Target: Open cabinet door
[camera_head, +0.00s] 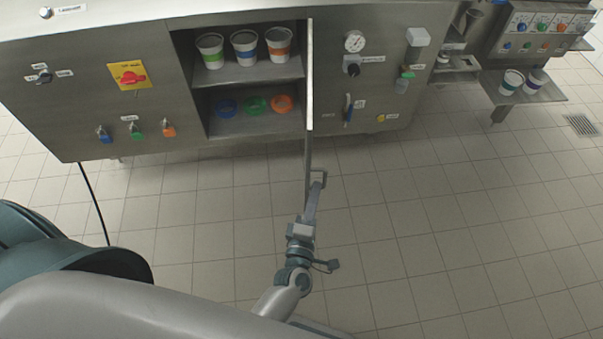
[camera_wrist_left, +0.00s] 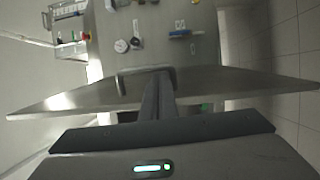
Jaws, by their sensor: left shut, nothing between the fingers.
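The cabinet door (camera_head: 309,80) stands open, seen nearly edge-on in the head view, swung out from the cabinet front toward me. In the left wrist view the door (camera_wrist_left: 225,84) is a thin metal panel spanning the picture. Its handle (camera_head: 325,178) is a grey bar on the door's right face near the free edge; it also shows in the left wrist view (camera_wrist_left: 128,74). My left gripper (camera_head: 315,188) is shut and empty at the handle, its fingers (camera_wrist_left: 161,88) beside the door. I cannot tell whether they touch the handle. My right gripper is not in view.
The open cabinet (camera_head: 188,75) shows cups (camera_head: 244,47) on its upper shelf and coloured rings (camera_head: 255,105) below. A gauge (camera_head: 354,41) and valves are right of the door. A side shelf (camera_head: 520,90) holds two cups. The tiled floor (camera_head: 430,230) is clear at right.

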